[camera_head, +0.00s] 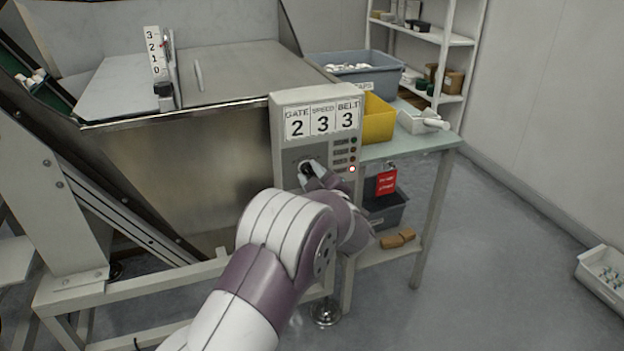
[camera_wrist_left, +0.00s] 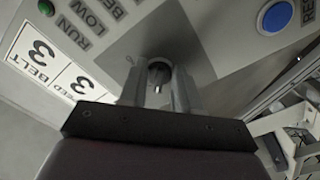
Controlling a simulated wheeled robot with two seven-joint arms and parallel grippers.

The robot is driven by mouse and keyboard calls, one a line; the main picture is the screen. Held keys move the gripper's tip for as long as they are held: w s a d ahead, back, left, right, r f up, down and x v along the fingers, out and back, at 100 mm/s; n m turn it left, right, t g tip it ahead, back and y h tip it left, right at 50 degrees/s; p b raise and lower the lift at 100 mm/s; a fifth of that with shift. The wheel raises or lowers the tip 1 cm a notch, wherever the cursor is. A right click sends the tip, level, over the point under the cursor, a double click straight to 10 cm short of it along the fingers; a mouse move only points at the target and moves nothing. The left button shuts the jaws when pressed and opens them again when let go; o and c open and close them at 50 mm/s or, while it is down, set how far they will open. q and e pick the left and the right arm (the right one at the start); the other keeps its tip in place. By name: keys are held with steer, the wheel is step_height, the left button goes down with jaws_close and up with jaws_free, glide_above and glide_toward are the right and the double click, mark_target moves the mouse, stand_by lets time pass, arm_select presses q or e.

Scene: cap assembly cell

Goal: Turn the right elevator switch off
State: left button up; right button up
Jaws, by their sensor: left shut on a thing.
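A grey control box (camera_head: 283,150) stands at the front corner of the metal hopper. Its display reads gate 2, speed 3, belt 3. A dark rotary switch (camera_head: 305,166) sits on the face below the display, partly hidden by my left gripper (camera_head: 316,176). The left gripper comes from below and is shut on this switch. In the left wrist view the switch (camera_wrist_left: 158,73) lies between the two fingers, with a light mark on it. The switch's exact setting is hard to read. My right gripper is not in view.
A lit lamp (camera_head: 352,169) is lowest in the lamp column. A blue button (camera_wrist_left: 275,16) shows in the left wrist view. A gate scale (camera_head: 155,52) stands on the hopper. A green-topped table (camera_head: 440,143) holds a yellow bin (camera_head: 378,120) and grey bin (camera_head: 375,83).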

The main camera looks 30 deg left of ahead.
arm_select(q)
steer(key=shift+f, duration=0.1)
stand_by(0.4)
steer(key=o, duration=1)
steer(key=shift+d, duration=0.1)
steer(key=p+v, duration=0.2)
steer(key=v, duration=1)
steer(key=shift+s+d+p, duration=0.15)
steer(key=shift+s+p, duration=0.15)
